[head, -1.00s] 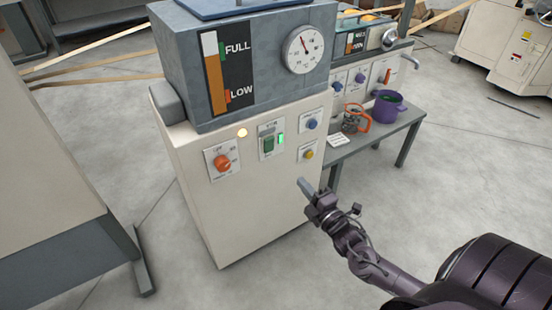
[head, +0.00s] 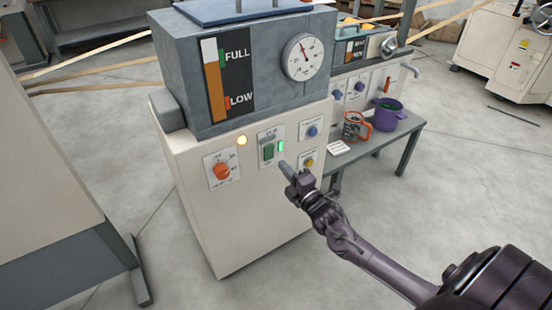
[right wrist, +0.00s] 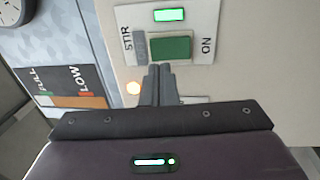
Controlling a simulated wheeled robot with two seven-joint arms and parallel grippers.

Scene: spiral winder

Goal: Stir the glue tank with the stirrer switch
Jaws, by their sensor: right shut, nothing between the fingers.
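The glue tank (head: 190,65) is a grey box on a cream cabinet, with a FULL/LOW level strip and a round dial. The stirrer switch (head: 268,152) is a green rocker on a white plate on the cabinet front, with a lit green lamp (head: 281,146) beside it. In the right wrist view the green rocker (right wrist: 170,47) sits between the words STIR and ON. My right gripper (head: 284,166) is shut and empty, its fingertips just below the switch plate. In the right wrist view its fingertips (right wrist: 160,70) appear just short of the rocker; contact is unclear. My left gripper is out of view.
An orange knob (head: 221,170) and a glowing amber lamp (head: 242,141) are left of the switch. A blue button (head: 312,131) and a yellow button (head: 308,162) are to its right. A bench (head: 408,133) holds a purple pot (head: 387,116) and an orange-handled mug (head: 352,128).

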